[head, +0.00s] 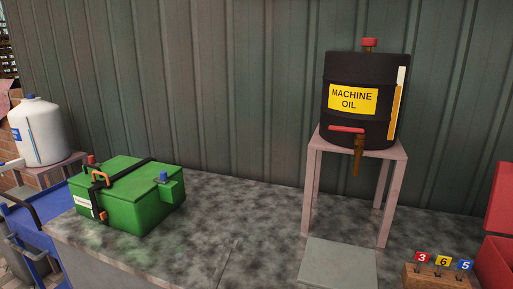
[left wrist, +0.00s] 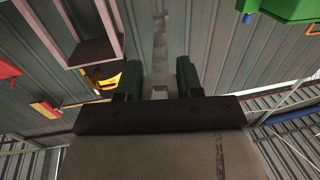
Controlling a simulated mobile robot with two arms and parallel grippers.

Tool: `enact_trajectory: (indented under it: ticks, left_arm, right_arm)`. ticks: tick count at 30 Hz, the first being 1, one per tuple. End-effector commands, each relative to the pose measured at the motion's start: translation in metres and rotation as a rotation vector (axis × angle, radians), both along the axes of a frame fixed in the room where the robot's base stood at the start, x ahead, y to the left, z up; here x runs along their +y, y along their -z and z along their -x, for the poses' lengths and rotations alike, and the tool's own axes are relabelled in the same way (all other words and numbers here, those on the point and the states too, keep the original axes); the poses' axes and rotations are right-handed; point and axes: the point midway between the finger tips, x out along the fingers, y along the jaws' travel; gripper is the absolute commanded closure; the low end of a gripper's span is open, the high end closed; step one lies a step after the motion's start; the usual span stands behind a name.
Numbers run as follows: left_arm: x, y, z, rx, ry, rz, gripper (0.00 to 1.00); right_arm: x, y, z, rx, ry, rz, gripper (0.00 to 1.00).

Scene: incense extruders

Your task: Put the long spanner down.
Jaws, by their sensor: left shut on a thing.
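My left gripper (left wrist: 158,78) shows in the left wrist view. Its two dark green fingers are shut on a long grey spanner (left wrist: 159,45). The spanner's shaft runs up and away from between the fingers. What it may touch at its far end is hard to tell. Neither the spanner nor either gripper shows in the head view. My right gripper is not in view.
A green box (head: 130,195) with a black strap sits left on the mottled grey worktop (head: 240,220). A black oil drum (head: 350,110) stands on a pink stand (head: 313,190), with a grey plate (head: 338,262) in front. A numbered wooden block (head: 438,276) is front right. The middle worktop is clear.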

Motion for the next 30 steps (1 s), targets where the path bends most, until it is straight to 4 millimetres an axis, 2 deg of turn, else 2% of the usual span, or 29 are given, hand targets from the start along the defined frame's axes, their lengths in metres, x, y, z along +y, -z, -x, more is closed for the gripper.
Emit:
enact_trajectory:
  ticks: [1, 6, 10, 15, 20, 23, 26, 30]
  left_arm:
    - [0.014, 0.002, 0.014, 0.007, -0.032, 0.002, 0.9]
    - [0.053, 0.01, 0.054, 0.003, -0.12, 0.002, 0.9]
    - [0.073, 0.012, 0.077, 0.001, -0.164, 0.0, 0.9]
    - [0.086, 0.012, 0.092, -0.003, -0.189, 0.001, 0.9]
    - [0.087, 0.012, 0.094, -0.004, -0.193, 0.002, 0.9]
    - [0.084, 0.013, 0.089, -0.007, -0.185, 0.002, 0.9]
    - [0.073, 0.013, 0.075, -0.009, -0.162, 0.001, 0.9]
    - [0.045, 0.011, 0.042, -0.013, -0.1, 0.001, 0.9]
  right_arm:
    - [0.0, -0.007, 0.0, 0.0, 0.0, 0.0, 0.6]
    - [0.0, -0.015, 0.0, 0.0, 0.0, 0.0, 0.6]
    - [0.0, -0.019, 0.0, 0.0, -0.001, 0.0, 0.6]
    - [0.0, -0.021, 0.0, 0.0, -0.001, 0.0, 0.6]
    - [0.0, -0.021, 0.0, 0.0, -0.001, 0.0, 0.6]
    - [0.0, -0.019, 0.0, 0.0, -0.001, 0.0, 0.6]
    - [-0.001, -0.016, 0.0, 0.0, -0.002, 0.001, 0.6]
    - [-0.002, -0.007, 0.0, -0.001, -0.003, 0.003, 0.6]
